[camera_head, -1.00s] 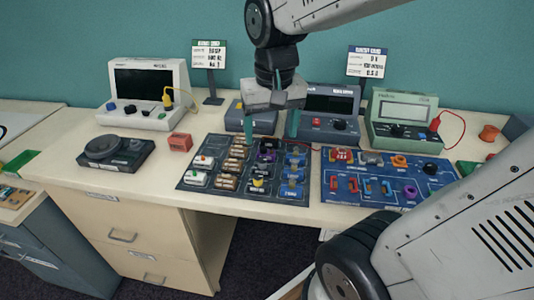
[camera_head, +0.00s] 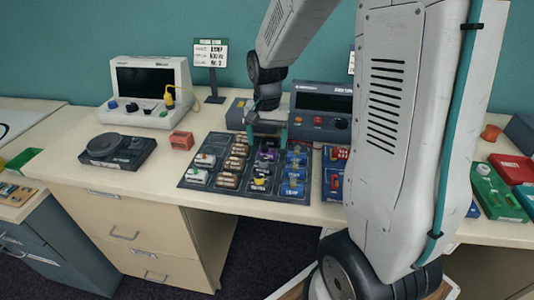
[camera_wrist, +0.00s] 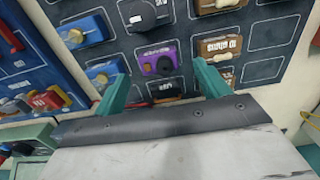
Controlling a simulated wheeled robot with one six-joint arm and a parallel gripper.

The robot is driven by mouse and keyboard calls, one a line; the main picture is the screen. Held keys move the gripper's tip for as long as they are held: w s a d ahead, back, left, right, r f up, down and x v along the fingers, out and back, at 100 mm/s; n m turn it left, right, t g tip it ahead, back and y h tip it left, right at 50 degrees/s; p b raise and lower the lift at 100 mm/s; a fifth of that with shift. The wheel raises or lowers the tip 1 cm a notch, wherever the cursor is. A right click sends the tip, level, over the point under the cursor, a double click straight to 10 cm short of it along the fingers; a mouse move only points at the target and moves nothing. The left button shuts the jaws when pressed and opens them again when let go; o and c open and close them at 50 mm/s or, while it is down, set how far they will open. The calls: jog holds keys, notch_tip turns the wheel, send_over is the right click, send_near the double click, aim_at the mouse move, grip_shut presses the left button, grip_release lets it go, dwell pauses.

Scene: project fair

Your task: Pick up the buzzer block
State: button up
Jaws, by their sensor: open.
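My gripper (camera_head: 266,139) is open and empty, pointing down over the back part of the dark component board (camera_head: 214,146). In the wrist view its teal fingers (camera_wrist: 159,64) stand apart, with a purple block (camera_wrist: 158,58) between them in the picture. That block has a white label and a yellow round part. A black block (camera_wrist: 166,88) is partly hidden by the gripper body, and a black rounded block (camera_wrist: 148,14) lies at the top edge. I cannot read the labels, so I cannot tell which block is the buzzer. No contact with the fingers is visible.
Blue blocks (camera_wrist: 84,31) and brown blocks (camera_wrist: 221,46) flank the middle column. A grey instrument (camera_head: 320,112) stands close behind the board. A red block (camera_head: 181,140) and a black turntable-like device (camera_head: 118,150) are to the left. My arm hides much of the right side.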

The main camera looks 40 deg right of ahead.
aim_at(267, 147)
jog(key=shift+f, duration=1.6)
jog(key=c, duration=1.1)
jog(key=shift+o, duration=0.2)
